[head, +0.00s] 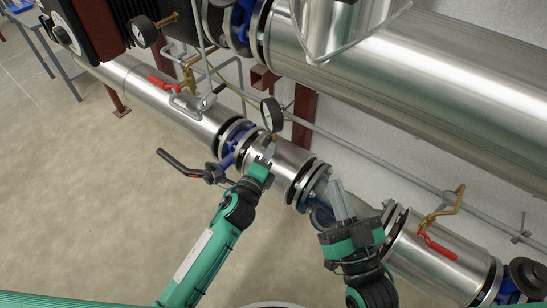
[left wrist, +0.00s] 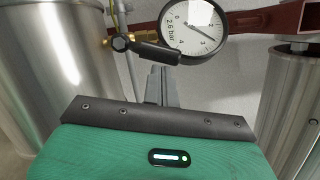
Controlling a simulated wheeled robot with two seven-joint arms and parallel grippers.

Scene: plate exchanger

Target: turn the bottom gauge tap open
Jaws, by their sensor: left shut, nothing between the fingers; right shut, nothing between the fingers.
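The bottom gauge (head: 271,114) has a white dial and black rim and stands above the lower steel pipe. It shows large in the left wrist view (left wrist: 194,28). Its tap (left wrist: 158,53) has a black lever lying roughly level, pointing right from a black hub beside a brass fitting (left wrist: 105,41). In the head view the tap is small and partly hidden. My left gripper (head: 269,151) is shut and empty just below the gauge. In the left wrist view its fingertips (left wrist: 159,72) are just below the lever; I cannot tell whether they touch. My right gripper (head: 338,190) is shut and empty farther right.
The lower pipe (head: 281,158) runs diagonally behind both grippers. A black-handled lever valve (head: 181,163) sticks out at left. Red-handled valves (head: 161,86) (head: 437,246) sit on either side. Another gauge (head: 143,31) is at upper left. The floor at left is free.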

